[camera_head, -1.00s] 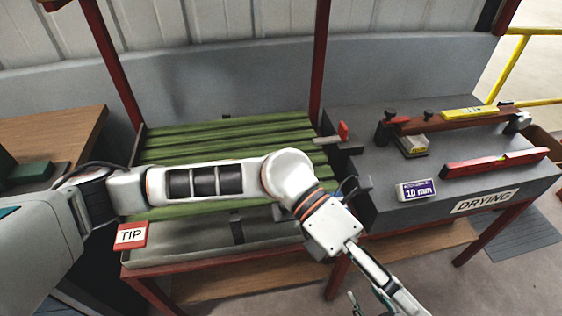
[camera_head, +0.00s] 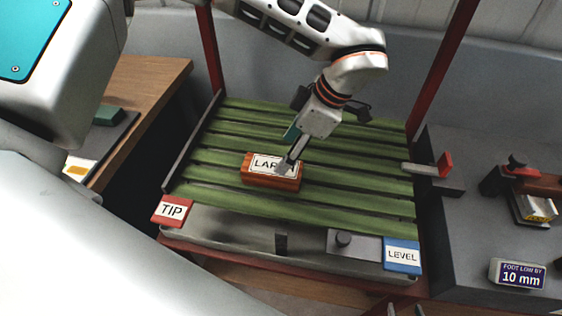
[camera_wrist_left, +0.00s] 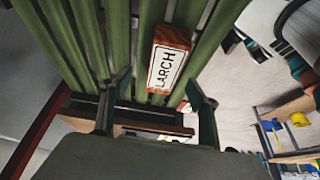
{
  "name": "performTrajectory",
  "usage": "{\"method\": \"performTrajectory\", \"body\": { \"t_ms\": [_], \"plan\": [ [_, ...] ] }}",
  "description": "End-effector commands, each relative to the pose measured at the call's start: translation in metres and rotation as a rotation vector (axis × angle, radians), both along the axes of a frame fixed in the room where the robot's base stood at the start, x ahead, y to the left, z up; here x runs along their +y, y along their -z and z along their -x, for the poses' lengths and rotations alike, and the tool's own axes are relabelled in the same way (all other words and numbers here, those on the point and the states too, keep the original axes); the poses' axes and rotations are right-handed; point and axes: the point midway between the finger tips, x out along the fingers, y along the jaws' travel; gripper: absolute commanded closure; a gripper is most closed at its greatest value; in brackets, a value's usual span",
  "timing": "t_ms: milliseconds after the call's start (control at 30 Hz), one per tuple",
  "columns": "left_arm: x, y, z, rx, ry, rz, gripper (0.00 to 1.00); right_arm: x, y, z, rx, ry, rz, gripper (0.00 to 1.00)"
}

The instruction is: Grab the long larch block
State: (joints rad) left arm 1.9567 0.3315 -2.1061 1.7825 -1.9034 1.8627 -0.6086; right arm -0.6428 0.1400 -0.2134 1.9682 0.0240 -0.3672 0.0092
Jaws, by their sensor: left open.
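The larch block (camera_head: 262,181) is reddish-brown wood with a white label, lying on the green slats. My left gripper (camera_head: 288,161) reaches down from above and covers the right part of its label in the head view. In the left wrist view the block (camera_wrist_left: 169,58) reads LARCH and shows ahead of my open left gripper (camera_wrist_left: 158,78), between the lines of the two fingers, nearer the right one. I cannot tell whether a finger touches it. My right gripper is not in view.
The green slatted rack (camera_head: 345,187) is otherwise mostly bare. A red TIP plate (camera_head: 172,211) and a blue LEVEL plate (camera_head: 402,256) sit on its front edge. Red posts (camera_head: 441,70) stand at the rack's sides. A grey bench (camera_head: 455,235) with tools stands on the right.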

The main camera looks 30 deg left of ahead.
Motion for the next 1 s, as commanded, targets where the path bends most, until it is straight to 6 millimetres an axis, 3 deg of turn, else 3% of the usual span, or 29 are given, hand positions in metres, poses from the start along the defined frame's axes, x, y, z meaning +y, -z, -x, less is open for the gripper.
{"method": "performTrajectory", "body": {
  "t_ms": [133,433,700,933,1000],
  "plan": [
    [0.005,0.012,0.002,0.003,0.000,0.002,0.39,-0.001,-0.002,-0.004,-0.007,0.001,0.001,0.60],
    [0.016,0.034,0.008,0.004,0.001,0.003,0.39,-0.001,0.009,0.010,0.023,0.000,0.004,0.60],
    [0.032,0.066,0.013,0.003,0.001,0.003,0.39,-0.001,0.008,0.007,0.019,0.000,0.004,0.60],
    [0.033,0.068,0.013,0.001,0.000,0.003,0.39,-0.001,0.004,0.004,0.010,0.000,0.003,0.60],
    [0.033,0.068,0.013,0.001,0.000,0.003,0.54,-0.001,0.003,0.003,0.008,0.000,0.002,0.60]
  ]
}}
